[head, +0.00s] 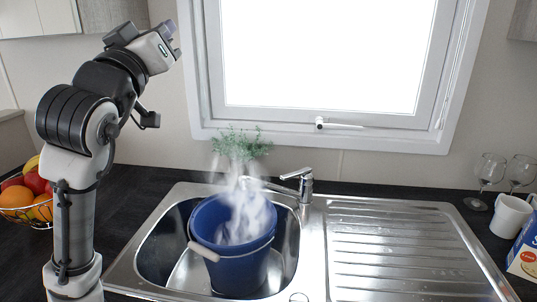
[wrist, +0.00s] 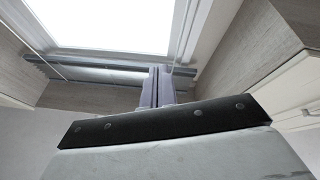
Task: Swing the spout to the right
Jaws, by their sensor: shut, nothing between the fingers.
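The chrome tap stands behind the sink, its body (head: 305,188) right of the bucket. Its spout (head: 272,185) points left, and its tip is over the blue bucket (head: 230,262). A white, blurred stream or mist hangs around the spout tip and bucket mouth, hiding part of both. My gripper (head: 170,28) is high at the upper left, well above and left of the tap, touching nothing. In the wrist view its two fingers (wrist: 157,86) are together and empty. The tap does not show in the wrist view.
The bucket stands in the steel sink basin (head: 160,262), its handle hanging at the front. A ribbed drainer (head: 405,250) lies to the right, clear. A green plant (head: 240,146) is behind the spout. A fruit bowl (head: 42,222) sits left; glasses and a mug (head: 510,215) stand right.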

